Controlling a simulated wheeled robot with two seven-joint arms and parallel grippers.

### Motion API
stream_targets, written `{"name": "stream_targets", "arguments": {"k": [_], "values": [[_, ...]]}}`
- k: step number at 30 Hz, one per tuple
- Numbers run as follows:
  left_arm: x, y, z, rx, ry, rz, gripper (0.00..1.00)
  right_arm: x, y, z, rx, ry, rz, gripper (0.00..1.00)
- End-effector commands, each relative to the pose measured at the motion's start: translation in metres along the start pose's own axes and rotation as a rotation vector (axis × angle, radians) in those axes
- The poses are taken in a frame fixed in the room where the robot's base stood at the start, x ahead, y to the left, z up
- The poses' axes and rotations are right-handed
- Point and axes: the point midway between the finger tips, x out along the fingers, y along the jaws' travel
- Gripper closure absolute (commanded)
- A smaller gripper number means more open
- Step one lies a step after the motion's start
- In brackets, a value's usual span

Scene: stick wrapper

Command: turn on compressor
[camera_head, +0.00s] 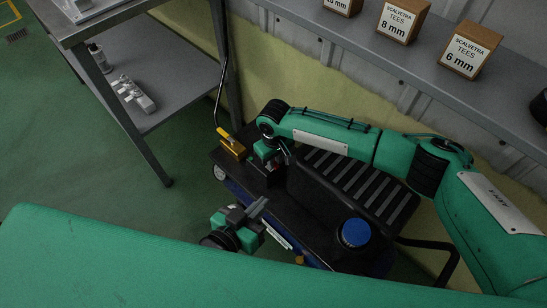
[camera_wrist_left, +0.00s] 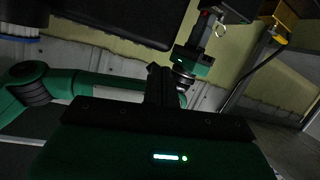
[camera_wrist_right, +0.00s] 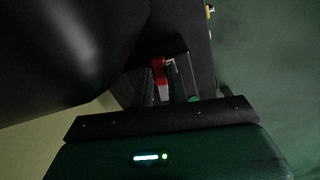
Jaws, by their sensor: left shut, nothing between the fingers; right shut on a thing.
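The compressor (camera_head: 300,215) is a black wheeled machine with a blue cap (camera_head: 355,233), standing on the floor below the shelf. My right gripper (camera_head: 275,165) reaches down to its far-left end. In the right wrist view, a red part (camera_wrist_right: 158,68) of the compressor, apparently its switch, sits between the fingers, which are shut on it; the fingers partly hide it. My left gripper (camera_head: 260,207) is shut and empty at the compressor's near side. In the left wrist view its fingers (camera_wrist_left: 160,80) are together, with my right gripper (camera_wrist_left: 193,62) beyond them.
A yellow fitting (camera_head: 232,147) with a dark hose (camera_head: 220,85) sits at the compressor's left end. A grey workbench (camera_head: 140,8) with a lower shelf stands at the upper left. Boxes of tees (camera_head: 402,22) stand on a shelf behind. Green floor at the left is free.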

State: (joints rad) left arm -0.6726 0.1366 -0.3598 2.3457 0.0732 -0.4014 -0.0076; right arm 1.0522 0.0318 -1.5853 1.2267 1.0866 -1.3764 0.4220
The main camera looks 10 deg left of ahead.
Motion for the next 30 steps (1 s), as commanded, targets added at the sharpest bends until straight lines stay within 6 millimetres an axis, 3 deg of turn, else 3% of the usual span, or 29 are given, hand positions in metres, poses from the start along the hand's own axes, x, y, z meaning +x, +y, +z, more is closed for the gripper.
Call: {"name": "stream_targets", "arguments": {"k": [9, 23, 24, 26, 30], "values": [[-0.011, -0.015, 0.013, 0.014, -0.211, -0.042, 1.00, -0.002, 0.006, -0.001, -0.144, 0.000, 0.000, 1.00], [-0.013, -0.020, 0.016, 0.017, -0.249, -0.052, 1.00, 0.000, 0.007, 0.000, -0.177, 0.000, 0.001, 1.00], [-0.013, -0.020, 0.016, 0.017, -0.249, -0.052, 1.00, 0.000, 0.007, 0.000, -0.176, 0.000, 0.001, 0.76], [-0.013, -0.020, 0.016, 0.017, -0.248, -0.052, 1.00, 0.000, 0.007, 0.000, -0.176, 0.000, 0.001, 0.64], [-0.013, -0.020, 0.016, 0.018, -0.248, -0.052, 1.00, 0.000, 0.007, 0.000, -0.176, 0.000, 0.000, 0.62]]}}
